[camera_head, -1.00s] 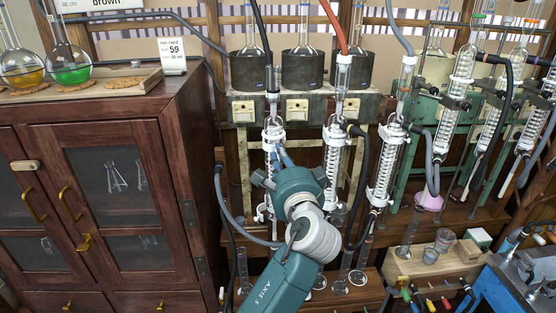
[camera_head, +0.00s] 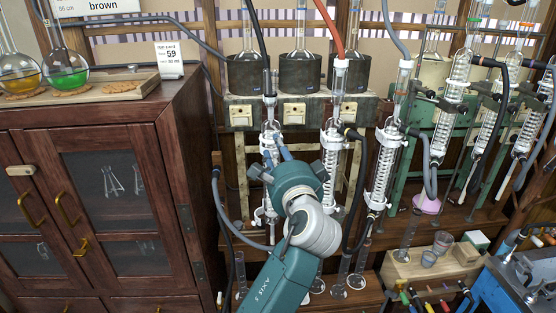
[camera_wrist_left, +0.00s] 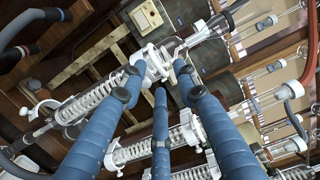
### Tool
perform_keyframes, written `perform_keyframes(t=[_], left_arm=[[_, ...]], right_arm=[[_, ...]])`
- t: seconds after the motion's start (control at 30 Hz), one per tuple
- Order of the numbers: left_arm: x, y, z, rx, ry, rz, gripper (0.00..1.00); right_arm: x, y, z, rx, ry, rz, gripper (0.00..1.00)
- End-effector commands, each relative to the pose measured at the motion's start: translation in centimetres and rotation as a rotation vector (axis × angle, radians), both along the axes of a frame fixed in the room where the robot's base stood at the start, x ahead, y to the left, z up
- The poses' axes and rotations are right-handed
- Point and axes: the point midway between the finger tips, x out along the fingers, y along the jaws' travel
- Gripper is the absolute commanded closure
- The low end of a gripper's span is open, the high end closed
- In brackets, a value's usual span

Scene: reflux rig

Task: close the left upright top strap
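The left upright glass condenser (camera_head: 269,141) stands at the front of the rig, a coiled tube in white fittings. Its white top strap (camera_wrist_left: 155,64) shows in the wrist view between my blue fingertips; I cannot tell from here whether it is fastened. My left gripper (camera_wrist_left: 157,80) has its fingers spread around the strap, with a gap between the tips, and contact is unclear. In the head view my left gripper (camera_head: 279,158) is at the condenser's upper part, and my teal wrist hides much of its lower part. My right gripper is not in view.
More coiled condensers (camera_head: 333,155) stand close on the right, with a red hose (camera_head: 331,28) and dark hoses among them. A wooden cabinet (camera_head: 120,125) with flasks on top is on the left. A wooden box with beakers (camera_head: 430,265) sits at the lower right.

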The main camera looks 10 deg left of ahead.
Motion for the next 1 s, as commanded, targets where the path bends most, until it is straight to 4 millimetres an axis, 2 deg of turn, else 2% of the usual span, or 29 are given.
perform_keyframes(t=[0.03, 0.2, 0.33, 0.5, 0.77, 0.87, 0.93, 1.0], left_arm=[[0.0, -0.1, 1.3, -0.004, -0.006, 0.000, 0.69], [0.0, 0.0, 4.7, -0.003, -0.005, 0.000, 0.69], [0.0, 0.0, 6.5, -0.002, -0.002, 0.000, 0.69], [0.0, 0.0, 7.6, -0.001, 0.000, 0.000, 0.69], [0.0, 0.0, 7.7, 0.000, 0.001, 0.000, 0.69], [0.3, -0.1, 7.1, -0.004, 0.009, -0.005, 0.70], [1.0, -0.5, 5.1, -0.018, 0.036, -0.022, 0.70], [2.1, -1.2, 1.5, -0.048, 0.082, -0.052, 0.70]], right_arm=[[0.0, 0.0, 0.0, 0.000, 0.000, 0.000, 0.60], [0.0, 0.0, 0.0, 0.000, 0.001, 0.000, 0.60], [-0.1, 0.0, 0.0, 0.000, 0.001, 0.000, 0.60], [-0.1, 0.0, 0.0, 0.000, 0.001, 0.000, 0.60], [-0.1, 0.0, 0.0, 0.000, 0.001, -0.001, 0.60], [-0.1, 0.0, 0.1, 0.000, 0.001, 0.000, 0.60], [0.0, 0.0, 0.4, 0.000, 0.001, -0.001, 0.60], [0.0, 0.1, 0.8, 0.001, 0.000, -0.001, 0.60]])
